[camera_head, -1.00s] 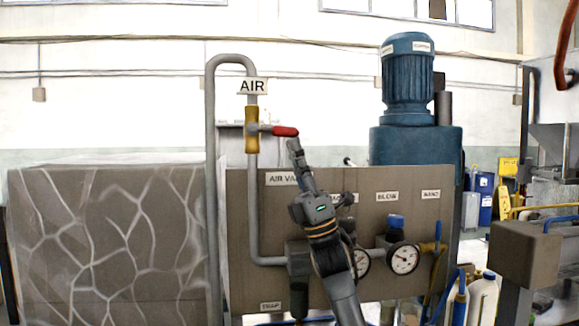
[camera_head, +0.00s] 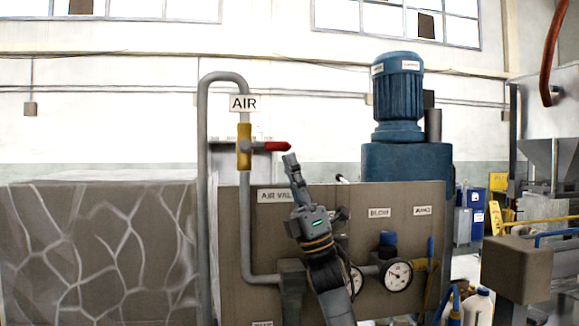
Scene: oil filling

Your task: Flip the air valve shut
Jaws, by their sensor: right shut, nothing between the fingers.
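The air valve has a yellow body (camera_head: 244,147) on a grey vertical pipe under a white "AIR" label (camera_head: 243,103). Its red handle (camera_head: 272,146) sticks out to the right, about level, crosswise to the pipe. My right gripper (camera_head: 289,158) is shut and empty. It points up with its fingertips just below the outer end of the red handle; a small gap seems to lie between them, but I cannot tell if they touch. My left gripper is not in view.
A brown panel (camera_head: 350,205) with a pressure gauge (camera_head: 398,275) and a blue knob stands behind my right arm. A blue motor (camera_head: 398,100) rises behind it. A stone-patterned block (camera_head: 100,250) stands at left. A brown box (camera_head: 515,268) is at right.

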